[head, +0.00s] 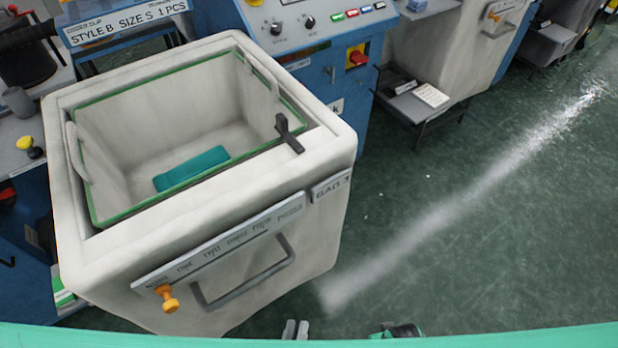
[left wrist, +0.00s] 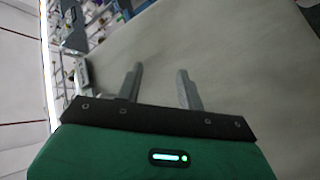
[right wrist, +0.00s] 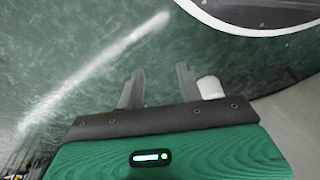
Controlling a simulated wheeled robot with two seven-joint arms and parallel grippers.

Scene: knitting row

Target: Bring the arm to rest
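In the head view, my left gripper (head: 296,331) shows only as two grey fingertips at the bottom edge, in front of the beige cart (head: 325,235) and apart from it. In the left wrist view, my left gripper (left wrist: 160,88) has its fingers apart with nothing between them; a large beige surface fills the view beyond. In the right wrist view, my right gripper (right wrist: 157,88) has its fingers apart and empty over the green floor. A white rounded thing (right wrist: 211,87) shows beside its right finger; I cannot tell if they touch. A green and black part near the head view's bottom edge is mostly hidden.
The cart's green-rimmed bin (head: 135,98) holds a folded teal cloth (head: 191,168). A grey handle (head: 245,283) and an orange knob (head: 167,298) stick out from its front. Blue machines (head: 335,75) stand behind. The green floor (head: 480,220) at right is clear.

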